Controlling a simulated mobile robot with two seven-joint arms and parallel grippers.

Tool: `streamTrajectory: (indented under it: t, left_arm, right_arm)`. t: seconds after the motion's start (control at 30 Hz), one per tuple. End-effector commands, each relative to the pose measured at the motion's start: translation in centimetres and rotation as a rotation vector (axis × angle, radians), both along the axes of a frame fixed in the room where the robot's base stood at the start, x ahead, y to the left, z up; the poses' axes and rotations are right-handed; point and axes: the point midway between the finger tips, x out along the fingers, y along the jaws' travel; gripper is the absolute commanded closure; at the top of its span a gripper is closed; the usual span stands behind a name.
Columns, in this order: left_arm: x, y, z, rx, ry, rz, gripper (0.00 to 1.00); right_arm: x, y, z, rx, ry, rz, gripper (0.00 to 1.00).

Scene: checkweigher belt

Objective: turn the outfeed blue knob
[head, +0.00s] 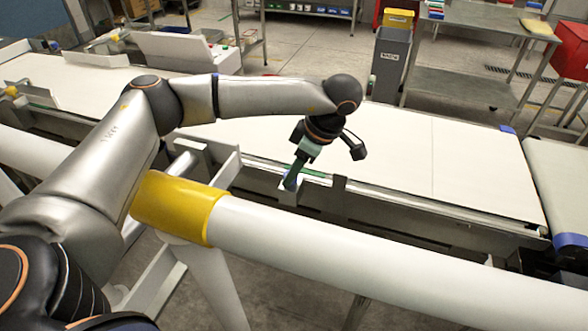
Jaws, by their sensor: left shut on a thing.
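My left arm reaches across from the left, and its gripper (294,176) points down at the near side of the white conveyor. It is shut on the small blue knob (290,185). The fingers hide part of the knob, so its angle cannot be read. The knob sits at a pale bracket on the conveyor's near side frame. My right gripper is not in view.
A thick white rail (380,265) with a yellow sleeve (178,208) runs in front of the conveyor, below my left arm. The white belt (400,150) extends right to another belt section (565,185). A grey bin (389,60) and a steel table (470,75) stand behind.

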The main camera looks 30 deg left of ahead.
Motion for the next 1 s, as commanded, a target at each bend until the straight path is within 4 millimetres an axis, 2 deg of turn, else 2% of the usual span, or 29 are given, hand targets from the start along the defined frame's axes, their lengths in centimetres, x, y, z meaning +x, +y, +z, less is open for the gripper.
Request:
streamTrajectory:
  t: [0.37, 1.0]
  left_arm:
    - [0.2, 0.0, 0.1, 0.0, -0.001, 0.135, 1.0]
    - [0.5, 0.2, 0.2, -0.001, 0.0, 0.616, 1.0]
  right_arm:
    - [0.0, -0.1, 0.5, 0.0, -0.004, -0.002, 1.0]
    - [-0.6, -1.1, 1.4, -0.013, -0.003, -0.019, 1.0]
